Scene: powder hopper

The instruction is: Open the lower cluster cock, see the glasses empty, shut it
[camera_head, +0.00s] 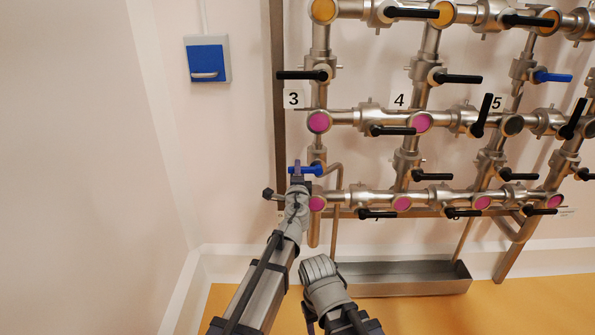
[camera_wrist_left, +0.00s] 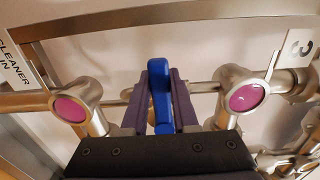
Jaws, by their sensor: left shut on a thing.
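The lower-left valve has a blue lever (camera_head: 303,170) that points left, roughly level. My left gripper (camera_head: 299,176) is shut on this lever. In the left wrist view the blue lever (camera_wrist_left: 160,95) stands between the two purple fingers (camera_wrist_left: 161,100). A magenta glass (camera_head: 319,121) is above this valve and another magenta glass (camera_head: 317,204) is below it. The left wrist view shows magenta glasses on the left (camera_wrist_left: 70,108) and right (camera_wrist_left: 246,97). More magenta glasses (camera_head: 402,203) run along the bottom pipe.
Several black-handled valves (camera_head: 376,130) crowd the pipes to the right. Another blue lever (camera_head: 553,77) sits at upper right. A steel trough (camera_head: 400,283) is on the floor below. A blue-fronted box (camera_head: 207,62) hangs on the left wall. The wall left of the pipes is otherwise clear.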

